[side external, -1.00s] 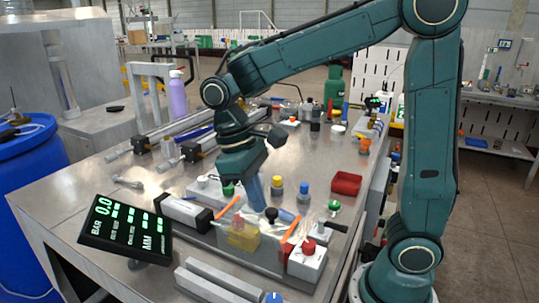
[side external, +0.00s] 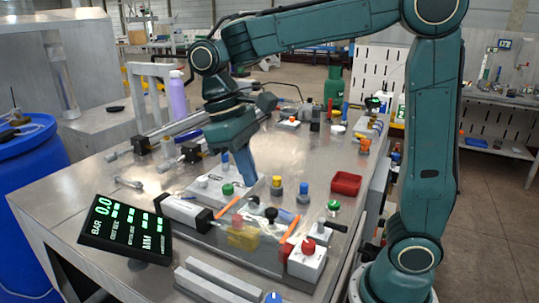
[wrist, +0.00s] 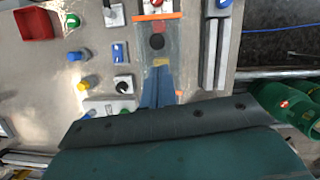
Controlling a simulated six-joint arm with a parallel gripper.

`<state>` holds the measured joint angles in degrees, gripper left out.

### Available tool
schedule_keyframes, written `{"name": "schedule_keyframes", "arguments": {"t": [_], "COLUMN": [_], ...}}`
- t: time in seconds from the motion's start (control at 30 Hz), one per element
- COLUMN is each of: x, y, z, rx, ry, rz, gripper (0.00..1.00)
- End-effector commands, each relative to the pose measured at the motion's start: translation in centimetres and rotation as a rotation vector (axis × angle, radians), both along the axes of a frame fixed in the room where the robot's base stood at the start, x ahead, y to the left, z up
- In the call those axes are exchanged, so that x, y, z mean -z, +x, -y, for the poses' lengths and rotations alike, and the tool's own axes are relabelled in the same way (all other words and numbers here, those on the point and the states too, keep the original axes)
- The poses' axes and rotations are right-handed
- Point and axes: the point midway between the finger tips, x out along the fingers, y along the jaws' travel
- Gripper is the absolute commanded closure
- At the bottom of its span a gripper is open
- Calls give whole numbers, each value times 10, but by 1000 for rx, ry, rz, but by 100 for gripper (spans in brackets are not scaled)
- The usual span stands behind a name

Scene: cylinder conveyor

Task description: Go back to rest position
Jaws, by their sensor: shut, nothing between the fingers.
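My gripper (side external: 250,182) is shut and empty, its blue fingers pointing down above the steel table (side external: 120,205). In the wrist view the fingers (wrist: 160,72) are together at lower centre, in front of a clear-walled station with orange edges. In the side view, a yellow block (side external: 243,238) sits in that station, below the gripper and apart from it. A black round knob (side external: 271,213) stands at the station's far side. A pale cylinder with a black end (side external: 182,210) lies to its left. My fingers hide part of the table behind them.
A tilted display (side external: 125,228) reads BAR 0.0 at front left. A red tray (side external: 346,183), a grey box with a red button (side external: 307,261) and several coloured buttons stand to the right. A purple bottle (side external: 178,97) stands at back left.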

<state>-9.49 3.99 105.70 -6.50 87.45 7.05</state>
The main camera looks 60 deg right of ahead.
Motion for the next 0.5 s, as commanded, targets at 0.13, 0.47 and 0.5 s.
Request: {"name": "schedule_keyframes", "arguments": {"t": [0.13, 0.47, 0.5], "x": [-10, -18, -18], "y": [4, 6, 6], "z": [0, 0, 0], "rx": [2, 1, 1], "ry": [1, -2, -2], "rz": [3, 4, 5], "gripper": [100, 100, 100]}}
